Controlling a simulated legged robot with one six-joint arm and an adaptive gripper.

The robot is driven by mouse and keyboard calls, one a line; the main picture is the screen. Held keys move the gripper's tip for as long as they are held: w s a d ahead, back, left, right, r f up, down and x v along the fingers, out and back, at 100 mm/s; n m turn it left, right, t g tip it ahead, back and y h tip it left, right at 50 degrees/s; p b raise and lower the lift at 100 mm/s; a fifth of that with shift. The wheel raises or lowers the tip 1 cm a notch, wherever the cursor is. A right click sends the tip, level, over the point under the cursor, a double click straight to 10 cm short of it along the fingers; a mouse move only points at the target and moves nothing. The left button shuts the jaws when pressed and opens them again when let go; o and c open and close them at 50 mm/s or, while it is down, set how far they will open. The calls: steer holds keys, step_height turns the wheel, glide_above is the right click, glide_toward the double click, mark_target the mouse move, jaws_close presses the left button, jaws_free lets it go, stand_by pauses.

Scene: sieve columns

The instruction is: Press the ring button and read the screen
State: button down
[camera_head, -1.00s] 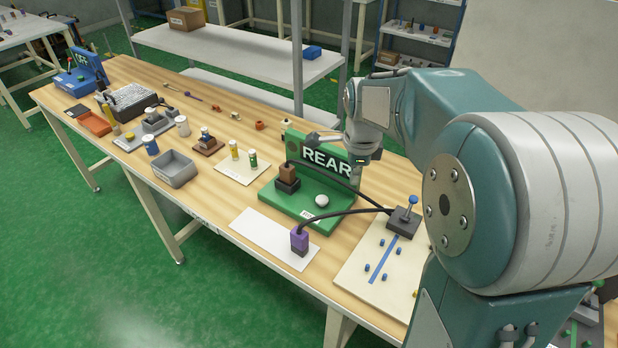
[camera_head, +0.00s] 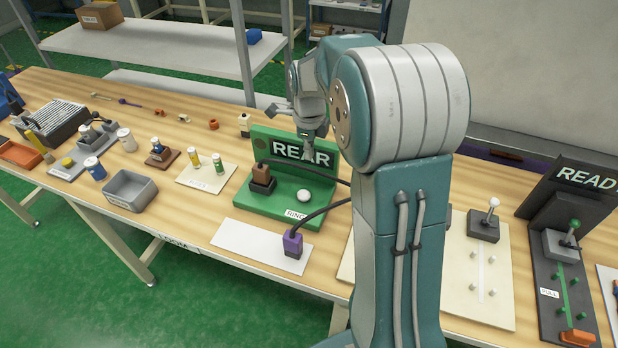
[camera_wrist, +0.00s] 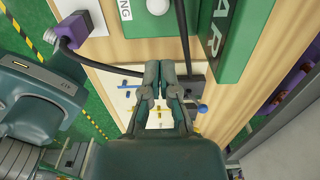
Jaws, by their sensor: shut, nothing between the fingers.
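The ring button (camera_head: 305,199) is a white round knob on a green base labelled RING (camera_head: 296,214). In the wrist view the button (camera_wrist: 158,5) is at the top edge, partly cut off. The screen (camera_head: 296,151) is a green upright panel reading REAR, partly hidden by my arm in the head view; in the wrist view the panel (camera_wrist: 226,30) is at upper right. My gripper (camera_wrist: 160,64) is shut and empty, and appears in the wrist view over a cream board, apart from the button. Its fingertips cannot be made out clearly in the head view.
A brown plug (camera_head: 261,174) and a purple plug (camera_head: 292,244) have black cables near the green base. A cream board (camera_head: 480,275) with a lever and a dark READ station (camera_head: 585,178) stand at right. A grey bin (camera_head: 130,190) and small bottles stand at left.

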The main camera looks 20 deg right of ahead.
glide_above(307, 196)
step_height(307, 196, down, 4)
steer(key=f, duration=0.8)
steer(key=shift+w+d+f, duration=0.25)
steer(key=shift+f, duration=0.1)
steer(key=shift+a+f, duration=0.25)
steer(key=shift+f, duration=0.2)
steer(key=shift+d, duration=0.1)
steer(key=shift+f, duration=0.85)
steer(key=shift+s+f, duration=0.3)
steer(key=shift+w+f, duration=0.1)
step_height(307, 196, up, 13)
steer(key=shift+w, duration=0.3)
